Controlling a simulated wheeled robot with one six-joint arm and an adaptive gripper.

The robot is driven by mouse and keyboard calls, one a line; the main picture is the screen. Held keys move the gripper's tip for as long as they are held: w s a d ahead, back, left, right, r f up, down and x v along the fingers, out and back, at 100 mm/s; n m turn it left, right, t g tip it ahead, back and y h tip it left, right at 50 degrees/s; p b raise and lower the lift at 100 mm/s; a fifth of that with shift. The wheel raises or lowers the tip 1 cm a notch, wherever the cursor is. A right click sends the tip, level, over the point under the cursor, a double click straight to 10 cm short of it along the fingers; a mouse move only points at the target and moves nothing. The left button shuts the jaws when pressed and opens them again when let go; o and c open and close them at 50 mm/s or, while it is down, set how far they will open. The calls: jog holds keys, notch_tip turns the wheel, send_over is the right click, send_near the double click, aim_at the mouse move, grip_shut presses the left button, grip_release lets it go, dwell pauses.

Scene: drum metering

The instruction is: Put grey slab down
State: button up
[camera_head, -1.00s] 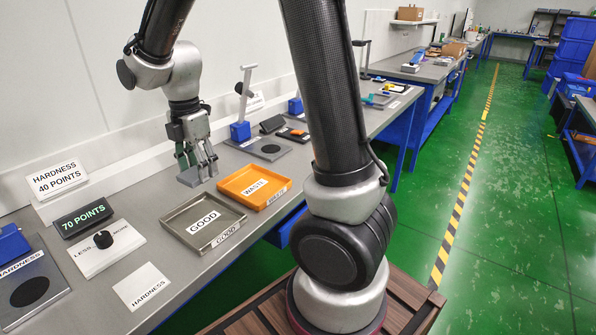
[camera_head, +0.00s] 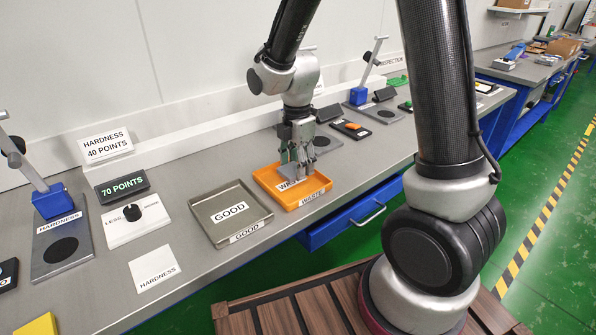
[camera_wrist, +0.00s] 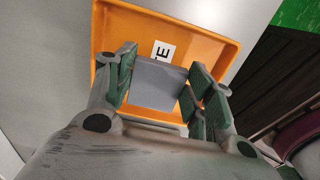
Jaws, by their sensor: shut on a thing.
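My gripper (camera_head: 297,165) is over the orange WASTE tray (camera_head: 318,196). It is shut on the grey slab (camera_wrist: 157,85), which shows between the green-padded fingers in the wrist view. In the head view the slab (camera_head: 288,172) is mostly hidden by the fingers. The slab is over the tray's inside and covers part of its white label. I cannot tell whether it touches the tray floor. The grey GOOD tray (camera_head: 204,208) stands to the left and looks empty.
A 70 POINTS display (camera_head: 123,186) and a knob panel (camera_head: 135,220) stand left of the trays. A blue-based lever press (camera_head: 60,203) is farther left.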

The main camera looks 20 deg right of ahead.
jog(key=shift+f, duration=1.3)
jog(key=shift+f, duration=0.1)
jog(key=o, duration=1.1)
notch_tip(320, 180, up, 12)
jog(key=s+d+r+m+t, duration=0.1)
jog(key=s+d+r+m, duration=0.2)
jog(key=s+m, duration=0.3)
jog(key=s+d+r+m+t, duration=0.1)
jog(key=s+d+r+m, duration=0.3)
jog(key=s+d+m, duration=0.2)
jog(key=s+d+r+m+t, duration=0.2)
jog(key=s+d+r+m, duration=0.1)
jog(key=s+m, duration=0.5)
jog(key=shift+d+r+m, duration=0.3)
jog(key=shift+d+m, duration=0.35)
jog(key=shift+m, duration=0.15)
